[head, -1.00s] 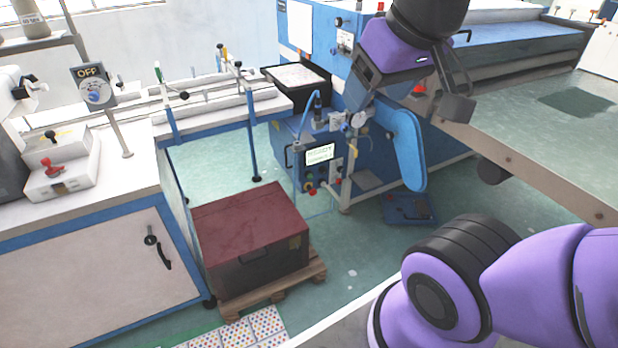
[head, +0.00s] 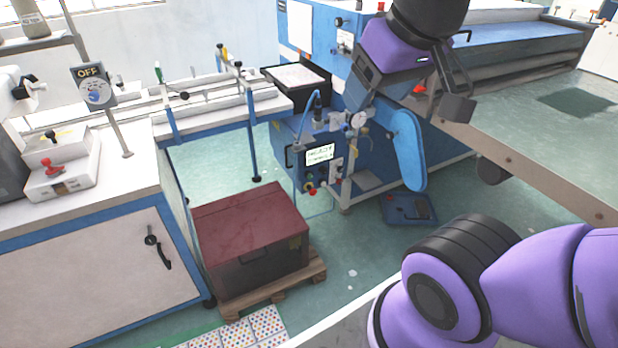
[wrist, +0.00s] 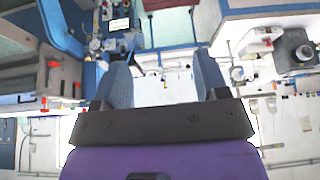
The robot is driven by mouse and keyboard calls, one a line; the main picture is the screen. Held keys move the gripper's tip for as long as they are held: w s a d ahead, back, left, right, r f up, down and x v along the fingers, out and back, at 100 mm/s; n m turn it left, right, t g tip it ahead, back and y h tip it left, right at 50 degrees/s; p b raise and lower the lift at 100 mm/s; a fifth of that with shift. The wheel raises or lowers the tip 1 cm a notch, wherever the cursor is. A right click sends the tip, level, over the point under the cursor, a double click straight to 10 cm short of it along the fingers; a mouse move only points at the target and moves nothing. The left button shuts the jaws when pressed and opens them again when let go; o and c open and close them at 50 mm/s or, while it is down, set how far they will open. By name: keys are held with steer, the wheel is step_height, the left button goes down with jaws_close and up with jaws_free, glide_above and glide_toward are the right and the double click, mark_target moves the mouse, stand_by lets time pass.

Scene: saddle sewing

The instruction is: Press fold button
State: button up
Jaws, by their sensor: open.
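A blue control box (head: 297,160) stands under the machine in the middle of the head view. Its lit screen (head: 320,154) shows text too small to read surely. Small coloured buttons (head: 309,184) sit below the screen; I cannot tell which is the fold button. My gripper (head: 357,97) is above and to the right of the box, apart from it. In the wrist view its two blue-grey fingers (wrist: 160,82) are spread with nothing between them. The screen also shows at the top left of the wrist view (wrist: 120,24), upside down.
A dark red box (head: 245,228) on a wooden pallet (head: 270,290) stands left of the control box. A white-topped bench (head: 125,150) is at the left. A blue pedal (head: 408,209) lies on the floor. A large table (head: 530,140) is at the right.

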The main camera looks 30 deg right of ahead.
jaws_close()
stand_by(0.3)
stand_by(1.6)
